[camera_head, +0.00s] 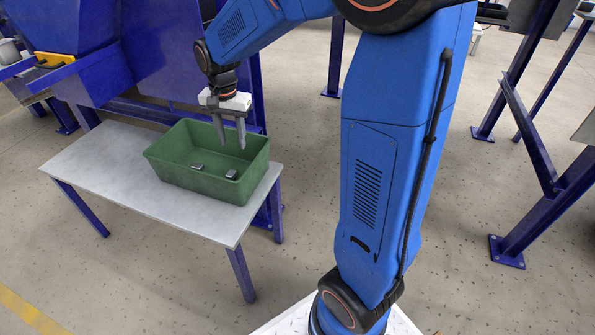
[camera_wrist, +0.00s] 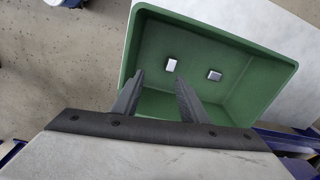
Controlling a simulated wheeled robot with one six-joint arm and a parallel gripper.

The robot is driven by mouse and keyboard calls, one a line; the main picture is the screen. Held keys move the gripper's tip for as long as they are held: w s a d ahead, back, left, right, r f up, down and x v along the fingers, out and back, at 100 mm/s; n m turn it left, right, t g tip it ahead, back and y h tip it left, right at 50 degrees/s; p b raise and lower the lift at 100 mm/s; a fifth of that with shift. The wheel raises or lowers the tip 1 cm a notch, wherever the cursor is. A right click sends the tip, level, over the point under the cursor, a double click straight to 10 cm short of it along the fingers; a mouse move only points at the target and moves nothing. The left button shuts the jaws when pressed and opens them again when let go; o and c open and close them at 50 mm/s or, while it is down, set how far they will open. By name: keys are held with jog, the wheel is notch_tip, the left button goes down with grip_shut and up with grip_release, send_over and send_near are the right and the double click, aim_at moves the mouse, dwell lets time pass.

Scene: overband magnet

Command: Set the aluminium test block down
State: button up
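Two small grey metallic blocks lie on the floor of a green bin (camera_head: 218,194), apart from each other. One block (camera_head: 197,167) is left of the other block (camera_head: 231,174) in the head view. In the wrist view one block (camera_wrist: 171,65) looks paler and the other (camera_wrist: 214,75) darker; I cannot tell which is the aluminium test block. My gripper (camera_head: 232,144) points down over the bin's far side, its fingers apart with nothing between them. Its open fingers also show in the wrist view (camera_wrist: 158,80), above and short of the blocks.
The bin stands on a light grey table (camera_head: 95,165) with blue legs; the table's left part is bare. Blue machine panels (camera_head: 160,50) rise close behind the table. A yellow bar (camera_head: 54,60) is at the upper left.

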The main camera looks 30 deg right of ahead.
jog(key=s+d+r+n+t, duration=0.2)
jog(key=s+r+n, duration=0.1)
jog(key=s, duration=1.1)
jog(key=s+d+r+n+t, duration=0.2)
jog(key=s+n, duration=0.4)
jog(key=s, duration=0.9)
jog(key=shift+d+r, duration=0.4)
jog(key=shift+d, duration=0.35)
